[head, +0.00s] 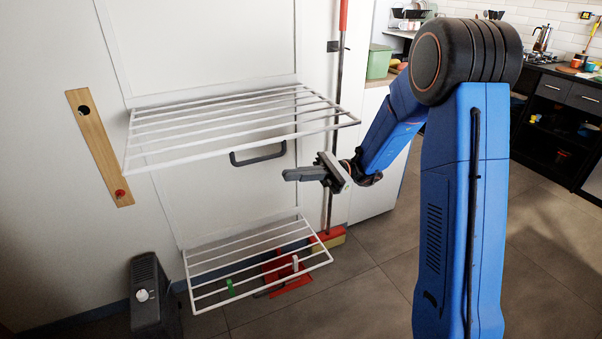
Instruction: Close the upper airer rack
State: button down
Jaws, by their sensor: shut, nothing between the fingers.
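The upper airer rack (240,122) is a white wire shelf that stands folded out from the white wall panel, roughly level. The lower airer rack (258,262) is also folded out below it. My gripper (286,174) is shut and empty. In the picture it lies below the upper rack's right part and above the lower rack, pointing left. It looks apart from both racks, though its exact depth from them is hard to tell. A dark handle (258,155) shows on the panel behind the upper rack.
A wooden strip (98,148) with a red knob is on the wall at left. A black box-shaped unit (153,295) stands on the floor. A red-handled broom (335,110) leans right of the racks. A red dustpan (285,272) lies beneath the lower rack. Open tiled floor is at right.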

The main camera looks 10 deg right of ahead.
jog(key=s+a+r, duration=0.2)
jog(key=a+r, duration=0.3)
jog(key=shift+s+a+r, duration=0.15)
jog(key=shift+s+r, duration=0.05)
jog(key=shift+s, duration=0.1)
dwell(0.4)
